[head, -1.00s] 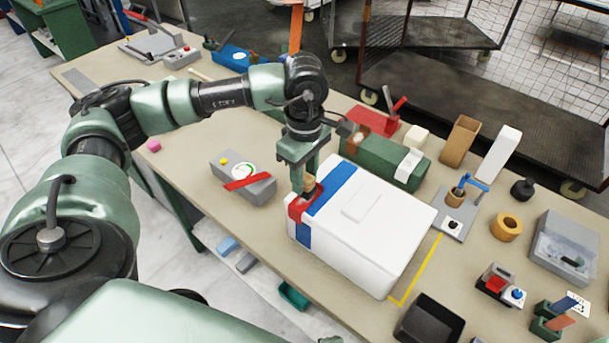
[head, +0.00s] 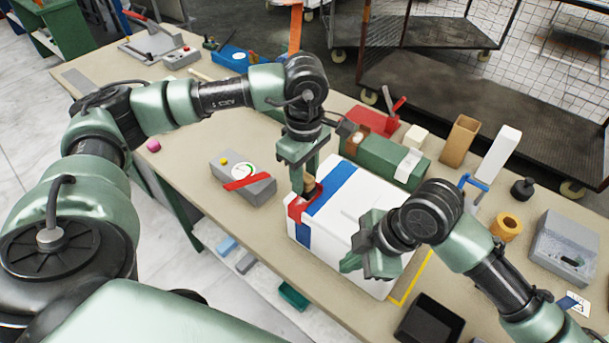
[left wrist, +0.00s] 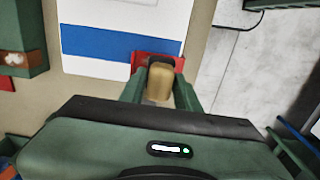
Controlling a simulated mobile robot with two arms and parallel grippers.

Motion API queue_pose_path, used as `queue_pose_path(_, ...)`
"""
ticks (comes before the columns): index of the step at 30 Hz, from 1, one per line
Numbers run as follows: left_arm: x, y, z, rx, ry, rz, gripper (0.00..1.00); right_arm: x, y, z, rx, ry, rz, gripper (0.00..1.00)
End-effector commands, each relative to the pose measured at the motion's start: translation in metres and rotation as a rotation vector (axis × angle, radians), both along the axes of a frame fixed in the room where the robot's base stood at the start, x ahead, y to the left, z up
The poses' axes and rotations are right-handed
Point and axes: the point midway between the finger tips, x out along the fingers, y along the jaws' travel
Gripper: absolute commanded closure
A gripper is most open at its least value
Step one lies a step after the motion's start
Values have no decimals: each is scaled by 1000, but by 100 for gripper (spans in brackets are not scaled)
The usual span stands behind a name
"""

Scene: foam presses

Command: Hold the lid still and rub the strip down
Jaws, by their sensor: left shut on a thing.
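The white box (head: 338,235) with its lid stands on the table, and a blue strip (head: 333,187) runs over the lid and down the near-left side (head: 303,236). My left gripper (head: 304,188) is shut on the tan handle of a red tool (head: 297,208). The red part is at the box's left edge by the strip. The handle (left wrist: 160,77) and red part (left wrist: 145,57) also show in the left wrist view. My right gripper (head: 363,262) is over the lid's near right part and hides it. I cannot tell whether it touches the lid or how its jaws stand.
A grey box with a gauge (head: 258,188) lies left of the white box. A green case (head: 372,160) is close behind it. A black tray (head: 432,318) is at the front right, near yellow tape (head: 401,295). Tan table shows between the grey and white boxes.

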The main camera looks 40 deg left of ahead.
Motion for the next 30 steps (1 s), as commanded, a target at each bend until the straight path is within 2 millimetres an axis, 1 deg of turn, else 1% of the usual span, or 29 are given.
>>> queue_pose_path(1,0,0,0,0,0,0,100,10,5,25,29,26,-37,100)
queue_pose_path(2,0,0,0,0,0,0,100,16,7,39,44,47,-61,100)
queue_pose_path(3,0,0,0,0,0,0,100,23,9,58,62,74,-95,100)
queue_pose_path(5,0,0,0,0,0,0,100,38,10,83,82,113,-158,100)
queue_pose_path(6,0,0,0,0,0,0,100,53,7,95,79,131,-219,100)
queue_pose_path(7,0,0,0,0,0,0,100,66,3,99,67,139,-270,100)
queue_pose_path(9,0,0,0,0,0,0,100,95,-9,96,26,139,-381,100)
queue_pose_path(12,0,0,0,0,0,0,100,127,-28,87,-30,122,-505,100)
queue_pose_path(16,0,0,0,0,0,0,100,154,-47,79,-81,101,-615,100)
queue_pose_path(18,0,0,0,0,0,0,100,162,-54,76,-97,94,-649,100)
queue_pose_path(21,0,0,0,0,0,0,100,168,-59,74,-110,88,-674,100)
queue_pose_path(26,0,0,0,0,0,0,100,169,-60,65,-113,89,-679,100)
queue_pose_path(30,0,0,0,0,0,0,100,169,-60,52,-114,88,-679,100)
